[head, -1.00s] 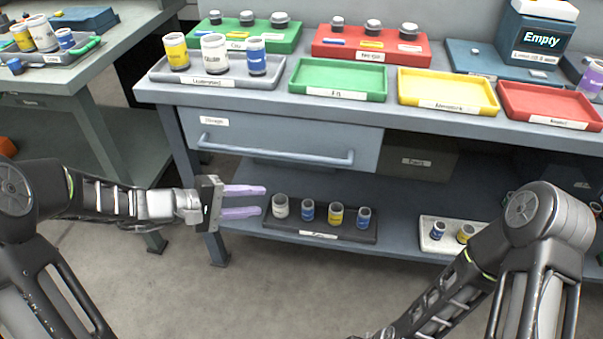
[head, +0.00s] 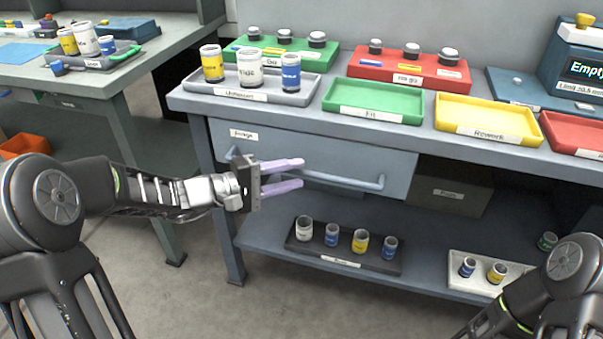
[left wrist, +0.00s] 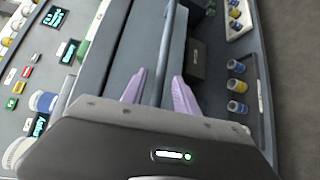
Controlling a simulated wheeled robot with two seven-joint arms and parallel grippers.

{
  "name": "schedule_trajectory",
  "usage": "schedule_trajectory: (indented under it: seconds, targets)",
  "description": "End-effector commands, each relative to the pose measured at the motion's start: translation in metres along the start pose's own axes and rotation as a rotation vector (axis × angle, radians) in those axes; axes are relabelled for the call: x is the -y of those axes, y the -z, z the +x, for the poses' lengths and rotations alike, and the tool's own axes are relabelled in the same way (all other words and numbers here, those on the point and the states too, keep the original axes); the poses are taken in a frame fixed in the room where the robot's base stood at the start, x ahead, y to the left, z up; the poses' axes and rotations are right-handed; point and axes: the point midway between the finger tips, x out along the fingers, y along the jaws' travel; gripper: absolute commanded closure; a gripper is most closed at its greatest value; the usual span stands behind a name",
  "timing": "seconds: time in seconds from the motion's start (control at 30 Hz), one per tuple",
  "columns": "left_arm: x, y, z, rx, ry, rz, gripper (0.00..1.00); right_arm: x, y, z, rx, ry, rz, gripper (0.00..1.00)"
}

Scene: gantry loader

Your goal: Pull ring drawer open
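The drawer (head: 398,166) is a grey-blue front under the bench top, with a small white label at its upper left that is hard to read. It looks shut. Its long horizontal bar handle (head: 345,180) shows in the head view and runs lengthwise between my fingers in the left wrist view (left wrist: 168,45). My left gripper (head: 303,174) is open, its two purple fingers one above the other at the handle's height. Whether they touch the bar, I cannot tell. In the left wrist view the gripper (left wrist: 160,74) has a gap on both sides of the bar. My right gripper is out of view.
The bench top holds a grey tray (head: 300,97) with jars, and green (head: 372,118), yellow (head: 487,133) and red trays. A dark tray (head: 300,248) with small cups stands on the lower shelf. A dark box (head: 447,195) sits right of the drawer. Open floor lies in front.

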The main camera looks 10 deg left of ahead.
Motion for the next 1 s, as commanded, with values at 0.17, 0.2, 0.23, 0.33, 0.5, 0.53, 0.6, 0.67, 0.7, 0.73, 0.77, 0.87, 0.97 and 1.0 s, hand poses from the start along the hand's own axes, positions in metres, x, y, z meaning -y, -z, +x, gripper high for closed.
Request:
schedule_trajectory:
  seconds: [0.17, 0.2, 0.23, 0.33, 0.5, 0.53, 0.6, 0.67, 0.7, 0.73, 0.77, 0.87, 0.97, 1.0]
  targets:
    - [0.001, 0.0, 0.022, 0.001, 0.0, 0.0, 0.64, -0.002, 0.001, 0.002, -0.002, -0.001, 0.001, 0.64]
    - [0.001, 0.0, 0.025, 0.001, 0.0, 0.0, 0.64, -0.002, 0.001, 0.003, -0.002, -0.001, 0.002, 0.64]
    - [0.001, 0.0, 0.026, 0.0, 0.0, 0.0, 0.64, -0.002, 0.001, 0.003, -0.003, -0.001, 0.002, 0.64]
    - [0.0, 0.0, 0.027, -0.001, 0.001, 0.001, 0.64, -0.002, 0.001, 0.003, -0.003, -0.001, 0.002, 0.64]
    - [0.0, 0.0, 0.027, -0.001, 0.0, 0.0, 0.64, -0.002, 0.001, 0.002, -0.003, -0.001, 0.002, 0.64]
    - [0.0, 0.0, 0.027, -0.001, 0.0, 0.0, 0.66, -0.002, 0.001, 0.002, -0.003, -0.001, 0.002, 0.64]
    - [0.0, 0.0, 0.027, -0.001, 0.0, 0.0, 0.71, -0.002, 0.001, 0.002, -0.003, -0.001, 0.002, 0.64]
    - [0.0, 0.0, 0.027, -0.001, 0.0, 0.0, 0.76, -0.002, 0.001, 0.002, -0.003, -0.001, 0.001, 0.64]
    - [0.0, 0.0, 0.027, -0.001, 0.0, 0.0, 0.79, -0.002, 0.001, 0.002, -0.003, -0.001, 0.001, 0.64]
    - [0.0, 0.0, 0.027, -0.001, 0.0, 0.0, 0.82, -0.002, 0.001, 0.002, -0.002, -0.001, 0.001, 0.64]
    - [0.0, 0.0, 0.027, -0.001, 0.0, 0.0, 0.84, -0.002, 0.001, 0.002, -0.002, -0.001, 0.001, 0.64]
    - [0.0, 0.0, 0.027, -0.001, 0.0, 0.0, 0.93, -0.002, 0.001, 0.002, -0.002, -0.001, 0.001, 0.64]
    - [0.0, 0.0, 0.027, -0.001, 0.001, 0.0, 1.0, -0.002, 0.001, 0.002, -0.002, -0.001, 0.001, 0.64]
    - [0.0, 0.0, 0.027, -0.001, 0.001, 0.0, 1.0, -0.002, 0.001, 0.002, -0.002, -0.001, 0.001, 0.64]
